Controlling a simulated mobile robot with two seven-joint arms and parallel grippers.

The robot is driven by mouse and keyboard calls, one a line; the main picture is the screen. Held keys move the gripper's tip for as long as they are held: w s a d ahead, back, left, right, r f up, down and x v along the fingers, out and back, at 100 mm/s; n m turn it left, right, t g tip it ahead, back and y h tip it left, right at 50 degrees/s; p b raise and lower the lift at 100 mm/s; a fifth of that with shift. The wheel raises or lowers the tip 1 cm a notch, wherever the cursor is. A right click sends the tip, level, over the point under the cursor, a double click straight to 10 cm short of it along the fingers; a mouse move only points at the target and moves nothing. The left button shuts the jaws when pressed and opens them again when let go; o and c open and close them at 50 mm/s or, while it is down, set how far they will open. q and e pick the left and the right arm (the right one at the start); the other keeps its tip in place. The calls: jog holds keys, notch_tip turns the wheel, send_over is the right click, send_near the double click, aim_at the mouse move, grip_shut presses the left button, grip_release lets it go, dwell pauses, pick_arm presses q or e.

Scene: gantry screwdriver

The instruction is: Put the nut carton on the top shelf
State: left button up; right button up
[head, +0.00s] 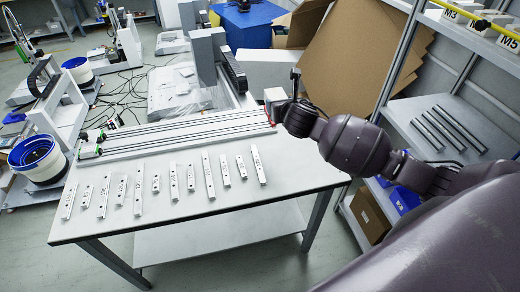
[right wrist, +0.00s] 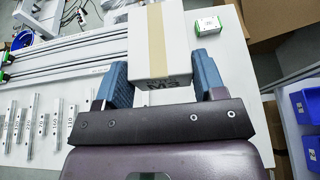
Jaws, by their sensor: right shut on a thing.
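The nut carton (right wrist: 162,35) is a white box with a tan tape strip and a dark, upside-down label on its near side. My right gripper (right wrist: 160,62) is shut on it, one blue finger on each side. In the head view, a pale box face (head: 275,96) shows just left of my right wrist, over the far right end of the table; the fingers there are hidden. My left gripper is out of view.
The white table (head: 220,193) carries a row of metal bars and long rails (head: 180,133). A small green-and-white box (right wrist: 208,23) lies near the held carton. Below the top shelf, a shelf (head: 408,112) holds dark rods (head: 437,130). Large cardboard sheets (head: 350,60) stand behind my arm.

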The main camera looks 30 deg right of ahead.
notch_tip(320, 180, down, 14)
jog(key=b, duration=0.3)
jog(key=shift+f, duration=0.4)
jog(key=shift+f+b, duration=0.2)
jog(key=shift+b, duration=0.1)
notch_tip(320, 180, down, 4)
jog(key=shift+r+b, duration=0.25)
jog(key=shift+b, duration=0.35)
jog(key=shift+f, duration=0.3)
jog(key=shift+r, duration=0.2)
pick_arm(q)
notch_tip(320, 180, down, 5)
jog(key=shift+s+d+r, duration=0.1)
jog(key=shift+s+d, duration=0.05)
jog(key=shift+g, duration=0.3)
pick_arm(e)
jog(key=shift+f, duration=0.15)
jog(key=o, duration=1.1)
